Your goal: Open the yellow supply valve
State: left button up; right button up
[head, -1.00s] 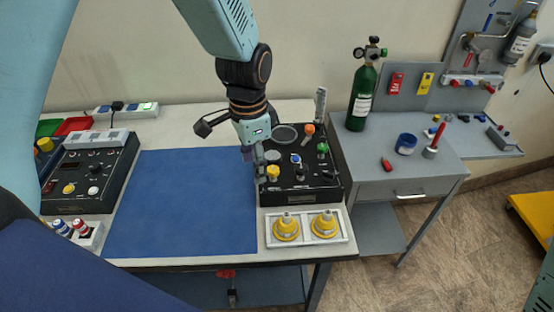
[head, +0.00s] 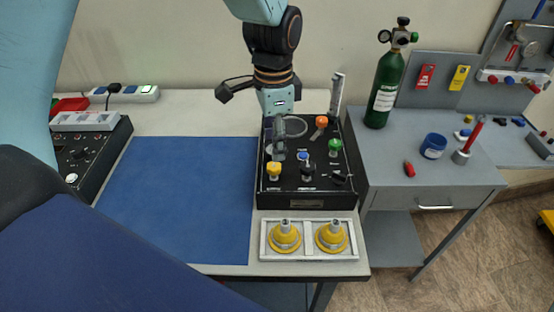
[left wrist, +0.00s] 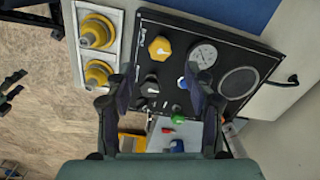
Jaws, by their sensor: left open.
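The yellow supply valve (head: 274,170) is a lobed knob at the front left of the black trainer panel (head: 308,199). In the left wrist view the yellow knob (left wrist: 159,46) lies beyond the fingertips, towards the top of the picture. My left gripper (head: 278,143) is over the panel's left part, just behind the yellow knob in the head view. Its fingers (left wrist: 160,88) are spread apart with nothing between them touching the knob.
Blue (head: 304,157), orange (head: 322,121), green (head: 335,146) and black (head: 307,174) knobs crowd the panel. A white tray with two yellow fittings (head: 285,237) lies in front. A green cylinder (head: 384,90) stands right. The blue mat (head: 180,195) is clear.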

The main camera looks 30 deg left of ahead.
aim_at(274, 165)
pick_arm(q)
jog(key=f, duration=0.5)
jog(key=shift+a+f, duration=0.2)
jog(key=shift+f, duration=0.1)
jog(key=shift+d+f, duration=0.1)
jog(key=shift+f, duration=0.4)
jog(key=shift+s+d+r, duration=0.1)
jog(key=shift+s+r, duration=0.05)
jog(key=shift+s, duration=0.05)
jog(key=shift+w, duration=0.25)
jog(key=c, duration=0.4)
grip_shut()
